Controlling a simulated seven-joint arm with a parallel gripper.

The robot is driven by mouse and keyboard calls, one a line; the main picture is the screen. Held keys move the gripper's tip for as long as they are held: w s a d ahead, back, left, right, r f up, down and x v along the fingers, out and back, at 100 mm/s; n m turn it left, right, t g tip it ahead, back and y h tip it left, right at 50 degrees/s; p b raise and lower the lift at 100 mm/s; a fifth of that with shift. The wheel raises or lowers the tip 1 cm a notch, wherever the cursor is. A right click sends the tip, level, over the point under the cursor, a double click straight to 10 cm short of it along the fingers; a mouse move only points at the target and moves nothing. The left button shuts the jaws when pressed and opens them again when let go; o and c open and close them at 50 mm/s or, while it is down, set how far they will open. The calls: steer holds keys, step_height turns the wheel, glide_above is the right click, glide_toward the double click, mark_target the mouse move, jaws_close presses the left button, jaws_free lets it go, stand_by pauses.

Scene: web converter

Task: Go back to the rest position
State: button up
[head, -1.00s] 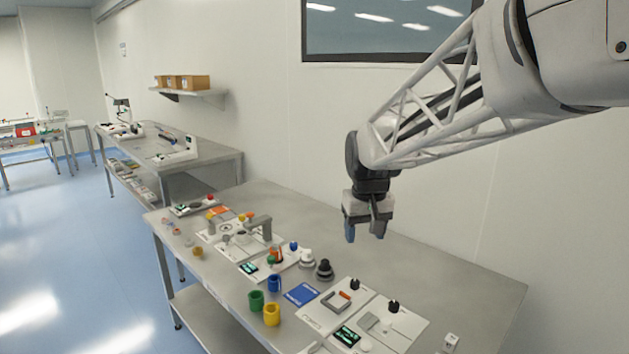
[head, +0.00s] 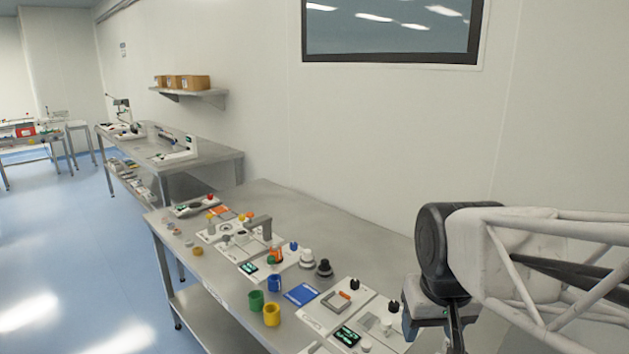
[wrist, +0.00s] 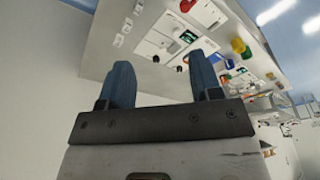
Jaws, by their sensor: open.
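My gripper (head: 436,326) is at the lower right of the head view, low by the right end of the workbench (head: 353,238). In the wrist view my gripper (wrist: 165,85) shows two blue fingers apart with nothing between them. The table with its items appears tilted beyond the fingers there. In the head view my forearm and wrist cover the right end of the table, and the fingertips are partly cut off or hidden.
The table holds white panels, a green cup (head: 256,301), a yellow cup (head: 271,315), a blue cup (head: 274,283) and a blue plate (head: 301,294). A second bench (head: 215,158) stands farther back. A wall shelf (head: 203,93) carries boxes. The space above the table's middle is clear.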

steer(key=s+d+f, duration=0.1)
steer(key=s+f, duration=0.1)
steer(key=s, duration=0.4)
steer(key=shift+f, duration=0.35)
stand_by(2.8)
